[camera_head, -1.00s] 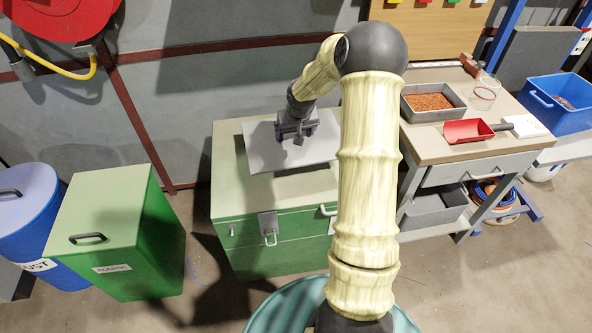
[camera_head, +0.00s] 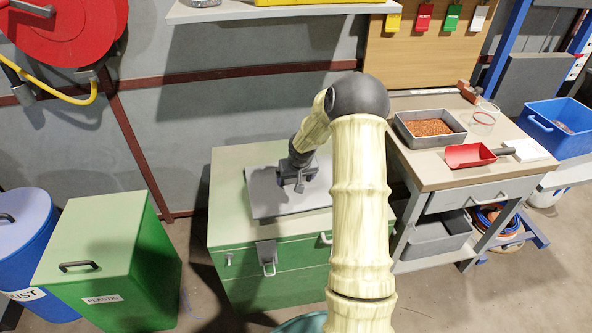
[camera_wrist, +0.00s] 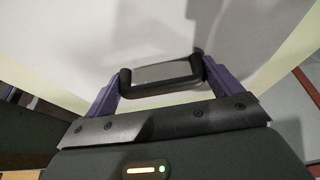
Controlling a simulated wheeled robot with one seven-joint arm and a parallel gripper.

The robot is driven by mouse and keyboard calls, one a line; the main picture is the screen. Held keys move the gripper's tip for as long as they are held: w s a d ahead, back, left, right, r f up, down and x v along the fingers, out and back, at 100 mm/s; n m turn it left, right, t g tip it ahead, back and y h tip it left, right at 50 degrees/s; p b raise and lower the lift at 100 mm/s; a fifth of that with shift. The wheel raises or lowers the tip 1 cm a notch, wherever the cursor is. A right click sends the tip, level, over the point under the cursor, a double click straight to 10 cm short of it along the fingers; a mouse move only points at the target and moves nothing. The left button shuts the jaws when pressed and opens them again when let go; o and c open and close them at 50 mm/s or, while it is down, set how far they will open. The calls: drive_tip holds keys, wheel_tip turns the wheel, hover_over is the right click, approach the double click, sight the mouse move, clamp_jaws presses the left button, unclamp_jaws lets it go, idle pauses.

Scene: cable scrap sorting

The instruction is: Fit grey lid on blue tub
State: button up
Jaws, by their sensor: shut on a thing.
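The grey lid (camera_head: 262,198) is a flat rectangular plate over the top of a green chest. My gripper (camera_head: 299,184) is above its middle. In the wrist view my gripper (camera_wrist: 161,78) is shut on the lid's dark bar handle, with a purple finger at each end, and the pale lid surface (camera_wrist: 90,50) spreads beyond. I cannot tell whether the lid touches the chest. The blue tub (camera_head: 545,124) stands open at the far right, apart from the lid, with some scrap inside. My arm hides part of the lid's right side.
The green chest (camera_head: 228,190) has latches on its front. A workbench (camera_head: 440,177) to the right holds a tray of copper bits (camera_head: 402,139), a red scoop (camera_head: 467,156) and a clear jar (camera_head: 484,118). A green bin (camera_head: 100,240) and blue drum (camera_head: 22,225) stand left.

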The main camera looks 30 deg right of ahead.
drive_tip(key=shift+f, duration=0.45)
drive_tip(key=shift+a+f, duration=0.1)
drive_tip(key=shift+f, duration=0.05)
drive_tip(key=o, duration=0.9)
drive_tip(key=shift+c, duration=0.2)
drive_tip(key=shift+f+b, duration=0.15)
drive_tip(key=shift+b, duration=0.25)
drive_tip(key=p+v, duration=0.5)
drive_tip(key=v, duration=1.2)
drive_tip(key=shift+s, duration=0.35)
